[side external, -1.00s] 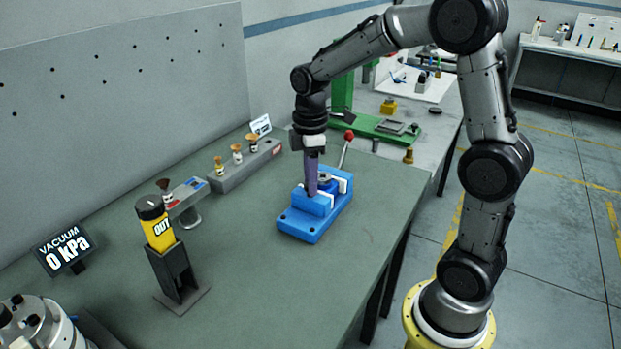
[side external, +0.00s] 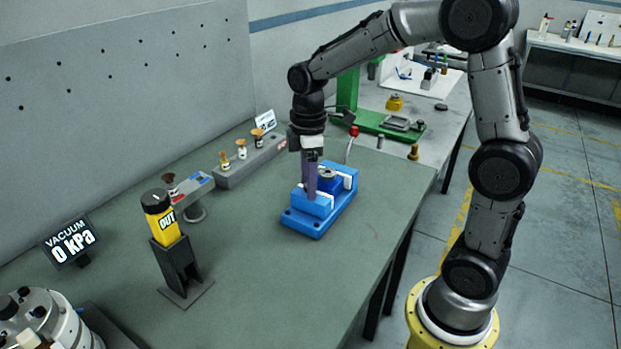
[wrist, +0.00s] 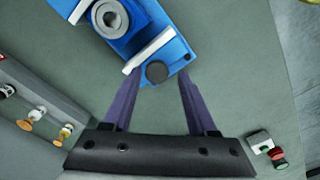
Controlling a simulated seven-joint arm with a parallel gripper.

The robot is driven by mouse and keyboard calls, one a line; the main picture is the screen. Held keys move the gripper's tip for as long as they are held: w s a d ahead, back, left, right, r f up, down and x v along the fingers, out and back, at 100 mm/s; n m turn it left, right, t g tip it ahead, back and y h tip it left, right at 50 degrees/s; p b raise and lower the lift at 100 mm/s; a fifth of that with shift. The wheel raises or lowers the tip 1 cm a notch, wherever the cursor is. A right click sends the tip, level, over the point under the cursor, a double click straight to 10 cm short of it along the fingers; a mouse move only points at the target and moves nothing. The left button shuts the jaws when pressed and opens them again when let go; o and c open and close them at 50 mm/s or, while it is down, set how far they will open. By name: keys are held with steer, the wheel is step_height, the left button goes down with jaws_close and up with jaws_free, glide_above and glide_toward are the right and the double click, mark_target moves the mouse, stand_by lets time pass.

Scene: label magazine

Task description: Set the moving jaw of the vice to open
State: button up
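The blue vice (side external: 307,222) stands on the green bench, with white-faced jaws and a grey ring-shaped part (side external: 327,174) between them. In the wrist view, the near white jaw face (wrist: 149,51) and a black round knob (wrist: 156,72) lie at the end of the vice nearest my gripper. The ring part (wrist: 110,18) shows at the top. My gripper (wrist: 153,88) has its two purple fingers spread apart, with nothing held between them. In the side view the fingers (side external: 310,180) overlap the near end of the vice; contact cannot be told.
A red-knobbed lever (side external: 353,131) rises behind the vice. A grey rack (side external: 235,175) with several small tools stands to the left. A yellow-and-black canister (side external: 161,228) and a vacuum display (side external: 69,244) are further left. The bench front is clear.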

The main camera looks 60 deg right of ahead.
steer(key=shift+o, duration=0.3)
steer(key=shift+d, duration=0.1)
steer(key=shift+r, duration=0.2)
step_height(320, 180, up, 13)
steer(key=shift+r, duration=0.15)
